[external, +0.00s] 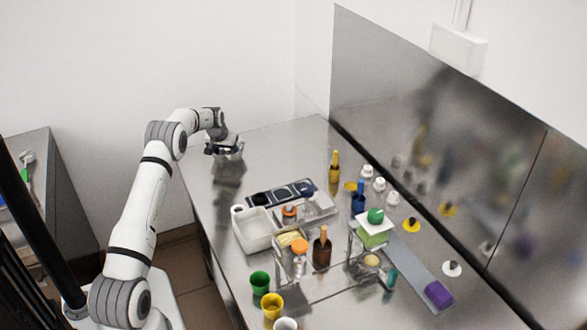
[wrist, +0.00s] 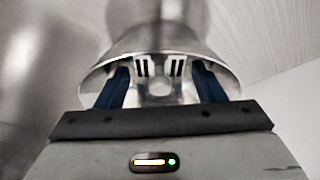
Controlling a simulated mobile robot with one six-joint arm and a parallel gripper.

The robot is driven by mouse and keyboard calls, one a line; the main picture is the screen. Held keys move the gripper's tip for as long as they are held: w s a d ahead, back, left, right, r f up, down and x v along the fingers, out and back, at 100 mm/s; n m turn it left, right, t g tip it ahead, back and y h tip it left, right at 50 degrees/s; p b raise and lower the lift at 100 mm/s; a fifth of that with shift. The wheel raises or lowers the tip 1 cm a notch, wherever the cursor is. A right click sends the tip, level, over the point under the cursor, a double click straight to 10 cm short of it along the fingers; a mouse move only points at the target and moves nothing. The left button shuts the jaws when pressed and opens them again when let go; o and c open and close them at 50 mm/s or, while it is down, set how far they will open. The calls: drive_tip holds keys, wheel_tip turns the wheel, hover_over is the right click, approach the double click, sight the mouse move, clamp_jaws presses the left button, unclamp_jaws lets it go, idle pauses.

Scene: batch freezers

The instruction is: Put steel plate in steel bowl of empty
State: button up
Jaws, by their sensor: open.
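My gripper (external: 224,148) is at the far left part of the steel counter, above its surface. A shiny steel round piece with a curved rim (wrist: 226,82) lies around and just beyond the fingertips. I cannot tell whether it is the bowl or the plate, or whether the fingers touch it. In the external view it is too small to tell apart from the gripper. No other steel plate or bowl can be clearly made out.
The steel counter (external: 285,150) is clear around my gripper. Nearer stand a dark compartment tray (external: 283,193), a white container (external: 258,231), a brown bottle (external: 322,252), and green (external: 260,283) and yellow (external: 271,306) cups. A steel wall panel (external: 390,100) bounds the right side.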

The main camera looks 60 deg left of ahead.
drive_tip(key=b+v, duration=0.1)
drive_tip(key=v, duration=1.1)
drive_tip(key=shift+d+r, duration=0.1)
drive_tip(key=shift+r, duration=0.05)
drive_tip(key=w+d+r+m+h, duration=0.1)
drive_tip(key=w+d+r+m, duration=0.3)
drive_tip(key=d, duration=0.8)
drive_tip(key=w+d+r+n, duration=0.1)
drive_tip(key=w+d+r, duration=0.3)
drive_tip(key=d, duration=0.7)
drive_tip(key=s+d+r+m+h, duration=0.1)
drive_tip(key=s+d+r, duration=0.15)
drive_tip(key=d, duration=0.65)
drive_tip(key=s+d+r+m, duration=0.2)
drive_tip(key=s+d, duration=0.1)
drive_tip(key=d, duration=0.7)
drive_tip(key=s+d+f+m+h, duration=0.1)
drive_tip(key=s+d+f+m, duration=0.2)
drive_tip(key=s+d, duration=1.6)
drive_tip(key=shift+s+d+f+m, duration=0.15)
drive_tip(key=shift+s+d+m, duration=0.2)
drive_tip(key=shift+m, duration=0.35)
